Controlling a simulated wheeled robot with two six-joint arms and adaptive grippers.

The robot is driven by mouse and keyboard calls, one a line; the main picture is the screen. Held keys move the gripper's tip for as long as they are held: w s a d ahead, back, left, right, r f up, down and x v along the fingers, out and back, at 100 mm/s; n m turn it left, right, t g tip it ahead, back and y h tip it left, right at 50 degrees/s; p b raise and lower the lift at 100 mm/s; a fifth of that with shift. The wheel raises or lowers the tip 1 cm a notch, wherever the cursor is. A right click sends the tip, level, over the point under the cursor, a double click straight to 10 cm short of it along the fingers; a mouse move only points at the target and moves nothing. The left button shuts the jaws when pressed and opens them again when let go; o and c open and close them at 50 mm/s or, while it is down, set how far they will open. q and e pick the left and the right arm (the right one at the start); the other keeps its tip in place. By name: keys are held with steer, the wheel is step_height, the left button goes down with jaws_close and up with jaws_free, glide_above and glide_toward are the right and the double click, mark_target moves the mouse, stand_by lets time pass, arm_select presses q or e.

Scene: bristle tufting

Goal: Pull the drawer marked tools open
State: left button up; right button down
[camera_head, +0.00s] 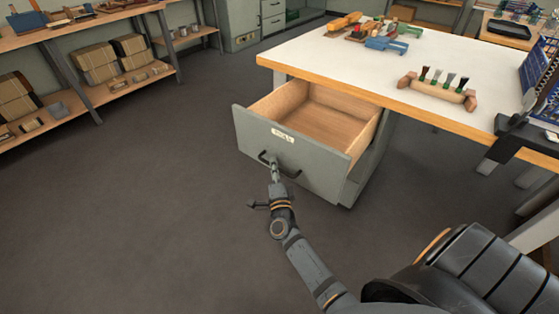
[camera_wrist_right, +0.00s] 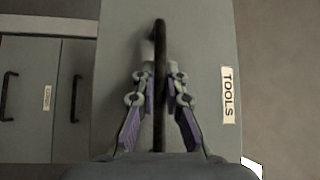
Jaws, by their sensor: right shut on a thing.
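The grey drawer marked TOOLS (camera_head: 310,165) is pulled well out from under the workbench. Its wooden inside (camera_head: 315,118) shows bare and empty. The white label (camera_head: 282,135) is on its front; in the right wrist view the label (camera_wrist_right: 228,95) reads TOOLS. The dark bar handle (camera_head: 285,170) is below the label. My right gripper (camera_head: 273,163) is at the handle, shut on it. In the right wrist view the handle (camera_wrist_right: 159,55) runs between the two fingers (camera_wrist_right: 160,88). My left gripper is not in view.
The white-topped workbench (camera_head: 350,50) stands above the drawer, with a brush holder (camera_head: 438,92) and coloured tools (camera_head: 385,44) on it. Other grey drawers (camera_wrist_right: 28,95) show beside the front in the wrist view. Shelves with boxes (camera_head: 95,62) stand at left. The floor (camera_head: 140,190) is clear.

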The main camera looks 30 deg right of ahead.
steer(key=shift+s+a, duration=0.2)
steer(key=shift+a, duration=0.25)
steer(key=c, duration=1.4)
jaws_free()
steer(key=v, duration=0.7)
steer(key=shift+s+a, duration=0.1)
steer(key=shift+s, duration=0.15)
